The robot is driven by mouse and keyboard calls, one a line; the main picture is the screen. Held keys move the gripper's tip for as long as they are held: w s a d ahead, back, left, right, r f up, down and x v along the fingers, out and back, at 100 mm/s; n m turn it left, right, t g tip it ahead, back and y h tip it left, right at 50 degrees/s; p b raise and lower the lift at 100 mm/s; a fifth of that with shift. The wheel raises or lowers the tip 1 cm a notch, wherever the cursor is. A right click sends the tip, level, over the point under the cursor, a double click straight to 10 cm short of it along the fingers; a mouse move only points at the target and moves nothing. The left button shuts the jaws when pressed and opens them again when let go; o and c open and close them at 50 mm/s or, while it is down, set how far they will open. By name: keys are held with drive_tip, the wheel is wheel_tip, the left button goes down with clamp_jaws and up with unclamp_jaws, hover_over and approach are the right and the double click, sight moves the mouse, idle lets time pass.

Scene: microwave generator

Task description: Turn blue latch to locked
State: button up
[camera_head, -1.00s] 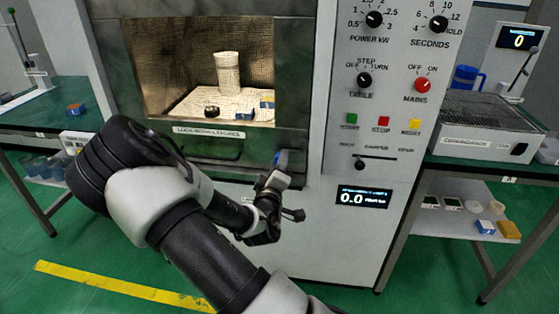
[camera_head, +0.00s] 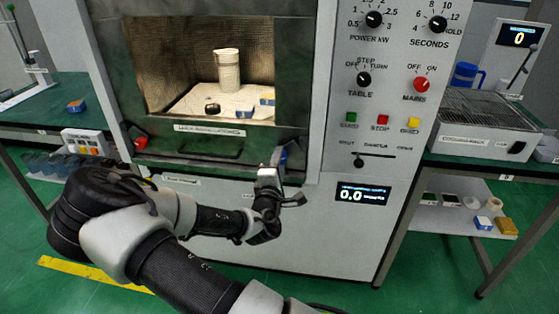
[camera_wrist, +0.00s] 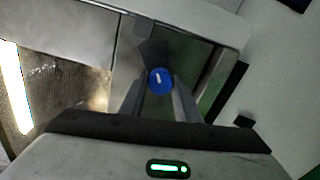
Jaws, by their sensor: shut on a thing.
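The blue latch (camera_head: 284,153) sits at the lower right corner of the microwave's dark green door frame, mostly covered by my gripper in the head view. In the wrist view the blue latch (camera_wrist: 160,81) shows as a round blue face with a short white mark, nearly upright in the picture. My gripper (camera_head: 279,166) is at the latch. In the wrist view my gripper (camera_wrist: 160,92) has one finger on each side of it, shut on it. The latch's lock markings are not readable.
A red latch (camera_head: 141,142) is at the door frame's lower left. Behind the window stand a pale cylinder (camera_head: 227,70) and small items. The control panel (camera_head: 385,90) is to the right. Green side tables (camera_head: 62,112) stand beside the microwave.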

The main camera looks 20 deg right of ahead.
idle(0.4)
drive_tip(key=o, duration=1)
drive_tip(key=shift+o, duration=0.2)
drive_tip(key=shift+s, duration=0.1)
drive_tip(key=p+v, duration=0.3)
drive_tip(key=v, duration=1.4)
drive_tip(key=shift+s+a, duration=0.1)
drive_tip(key=shift+a, duration=0.05)
